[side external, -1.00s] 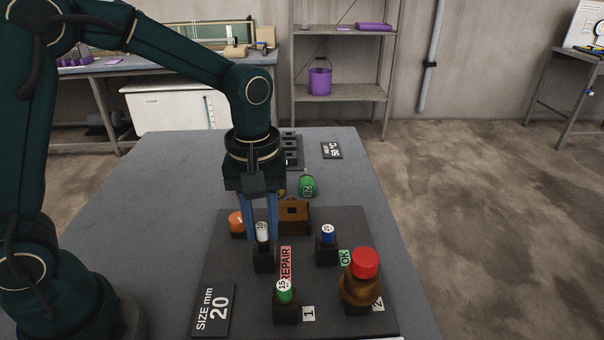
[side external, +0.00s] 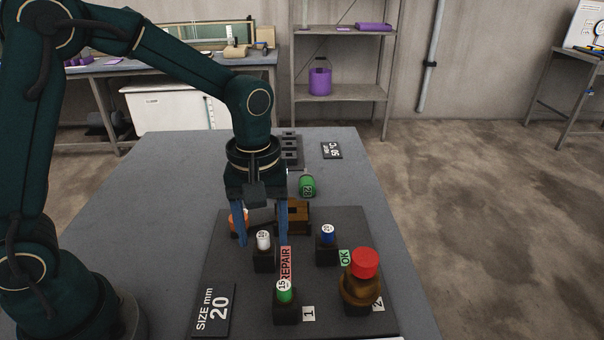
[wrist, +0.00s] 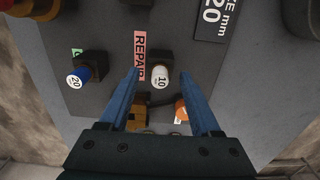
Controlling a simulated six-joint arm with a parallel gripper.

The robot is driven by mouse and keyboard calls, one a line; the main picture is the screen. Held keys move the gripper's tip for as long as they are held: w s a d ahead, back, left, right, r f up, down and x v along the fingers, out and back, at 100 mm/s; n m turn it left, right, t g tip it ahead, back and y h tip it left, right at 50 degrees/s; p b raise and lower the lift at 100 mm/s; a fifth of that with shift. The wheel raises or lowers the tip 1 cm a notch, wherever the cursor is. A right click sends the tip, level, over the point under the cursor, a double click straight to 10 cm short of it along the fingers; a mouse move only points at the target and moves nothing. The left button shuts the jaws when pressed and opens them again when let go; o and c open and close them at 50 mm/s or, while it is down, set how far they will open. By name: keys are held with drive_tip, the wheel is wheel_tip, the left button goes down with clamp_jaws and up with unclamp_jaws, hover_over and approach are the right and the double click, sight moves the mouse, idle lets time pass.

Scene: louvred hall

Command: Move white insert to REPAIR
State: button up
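The white insert (side external: 263,240), marked 10, stands upright in a black block beside the pink REPAIR label (side external: 285,264). In the wrist view the white insert (wrist: 159,79) shows between my two finger ends, with the REPAIR label (wrist: 140,52) just left of it. My gripper (side external: 262,240) is open, with a blue finger on each side of the insert and a visible gap to each. In the wrist view my gripper (wrist: 163,75) also shows its fingers spread apart.
A blue insert (side external: 327,235) stands by the OK label (side external: 345,258). An orange piece (side external: 238,221) and a brown box (side external: 293,217) lie behind.

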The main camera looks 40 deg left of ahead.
sight(263, 234)
drive_tip(key=shift+r, duration=2.55)
drive_tip(key=shift+r, duration=0.1)
wheel_tip(263, 234, up, 4)
drive_tip(key=s+a+m+t, duration=0.3)
drive_tip(key=s+m+t, duration=0.2)
drive_tip(key=s+m, duration=0.4)
drive_tip(key=shift+s+t, duration=0.3)
drive_tip(key=shift+s, duration=0.6)
drive_tip(key=shift+r, duration=0.1)
idle(0.3)
